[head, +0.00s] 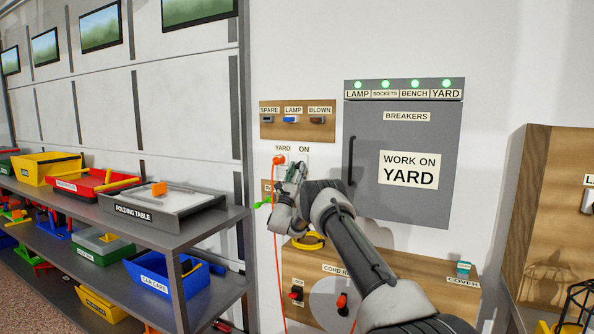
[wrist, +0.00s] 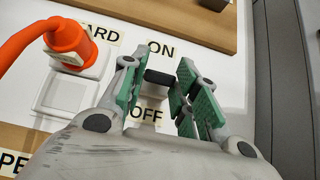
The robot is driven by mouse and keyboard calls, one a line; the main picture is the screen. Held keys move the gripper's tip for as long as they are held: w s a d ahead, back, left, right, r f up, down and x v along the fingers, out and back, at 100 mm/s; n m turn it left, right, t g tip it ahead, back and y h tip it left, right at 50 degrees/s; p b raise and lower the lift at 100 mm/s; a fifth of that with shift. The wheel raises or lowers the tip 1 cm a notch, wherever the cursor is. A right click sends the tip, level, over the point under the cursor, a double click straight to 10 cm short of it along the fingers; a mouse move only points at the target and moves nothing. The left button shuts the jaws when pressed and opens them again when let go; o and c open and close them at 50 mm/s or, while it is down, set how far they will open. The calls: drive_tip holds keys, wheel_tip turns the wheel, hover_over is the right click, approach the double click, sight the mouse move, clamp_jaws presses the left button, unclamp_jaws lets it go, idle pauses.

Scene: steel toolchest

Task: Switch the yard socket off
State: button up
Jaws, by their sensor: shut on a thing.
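The yard socket (wrist: 62,95) is a white wall plate with an orange plug (wrist: 70,42) in it. In the head view the plug (head: 279,160) sits under the YARD and ON labels. A dark switch lever (wrist: 160,77) shows between the ON label (wrist: 161,50) and the OFF label (wrist: 148,115), a little nearer ON. My gripper (wrist: 158,72) is at the switch, its green-padded fingers on both sides of the lever and shut on it. In the head view my gripper (head: 292,178) hides the switch. The YARD lamp (head: 446,83) on the breaker box glows green.
The grey breaker box (head: 400,205) is right of my gripper, with a "WORK ON YARD" sign. A wooden switch board (head: 268,132) hangs above the socket. An orange cord (head: 272,235) hangs below the plug. A wooden cord-reel box (head: 420,290) stands below. Shelves with bins (head: 165,280) fill the left.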

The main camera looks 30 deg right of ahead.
drive_tip(key=shift+f, duration=0.15)
idle(0.3)
drive_tip(key=o, duration=1)
drive_tip(key=v, duration=1.2)
drive_tip(key=shift+w+d+f, duration=0.1)
drive_tip(key=shift+d, duration=0.05)
